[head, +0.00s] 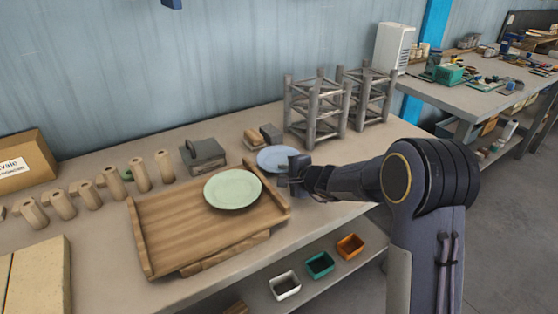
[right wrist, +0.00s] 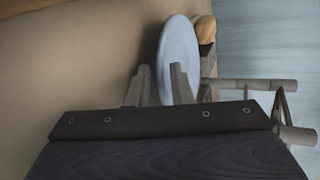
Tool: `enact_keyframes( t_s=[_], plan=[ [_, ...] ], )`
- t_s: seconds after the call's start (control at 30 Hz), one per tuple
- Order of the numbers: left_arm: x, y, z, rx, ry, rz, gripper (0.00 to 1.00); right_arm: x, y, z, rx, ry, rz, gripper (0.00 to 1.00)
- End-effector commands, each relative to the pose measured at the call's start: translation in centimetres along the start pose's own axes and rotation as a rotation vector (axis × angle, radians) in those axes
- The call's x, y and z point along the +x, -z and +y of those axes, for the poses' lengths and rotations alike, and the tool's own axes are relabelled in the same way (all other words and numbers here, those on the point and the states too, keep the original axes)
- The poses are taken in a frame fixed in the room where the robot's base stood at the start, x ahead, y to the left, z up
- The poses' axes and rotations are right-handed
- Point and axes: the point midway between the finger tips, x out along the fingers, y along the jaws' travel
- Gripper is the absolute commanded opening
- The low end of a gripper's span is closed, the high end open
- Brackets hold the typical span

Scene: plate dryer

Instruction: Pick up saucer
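A light blue saucer (head: 272,159) lies on the workbench right of the tray, partly hidden by my right gripper (head: 294,174). The saucer also shows in the right wrist view (right wrist: 179,45). There, the two fingers of my right gripper (right wrist: 161,85) are apart, with the saucer's near rim reaching into the gap; I cannot tell whether they touch it. A pale green plate (head: 233,190) lies on the right part of a wooden tray (head: 165,225). My left gripper is not in view.
Grey lattice racks (head: 318,108) stand behind the saucer. A grey box with a handle (head: 203,155) and small blocks (head: 254,140) sit behind the tray. Wooden pegs (head: 141,174) line the left. Small bins (head: 320,265) stand on the lower shelf.

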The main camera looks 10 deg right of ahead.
Motion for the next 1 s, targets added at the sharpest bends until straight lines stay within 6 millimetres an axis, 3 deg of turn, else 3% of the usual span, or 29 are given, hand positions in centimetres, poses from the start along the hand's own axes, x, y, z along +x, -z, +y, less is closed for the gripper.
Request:
enact_keyframes(
  t_s=[0.27,0.43,0.83,1.0],
  plan=[
    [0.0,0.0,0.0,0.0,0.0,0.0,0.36,0.4,0.0,0.0,0.0,0.001,0.0,0.19],
    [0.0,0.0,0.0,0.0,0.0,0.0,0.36,0.4,0.0,0.0,0.0,0.001,0.0,0.0],
    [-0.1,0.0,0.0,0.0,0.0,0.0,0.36,0.3,-0.1,-0.1,0.0,0.002,-0.001,0.0],
    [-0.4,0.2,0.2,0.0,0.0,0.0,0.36,-0.2,-0.3,-1.2,0.0,0.003,-0.003,0.0]
  ],
)
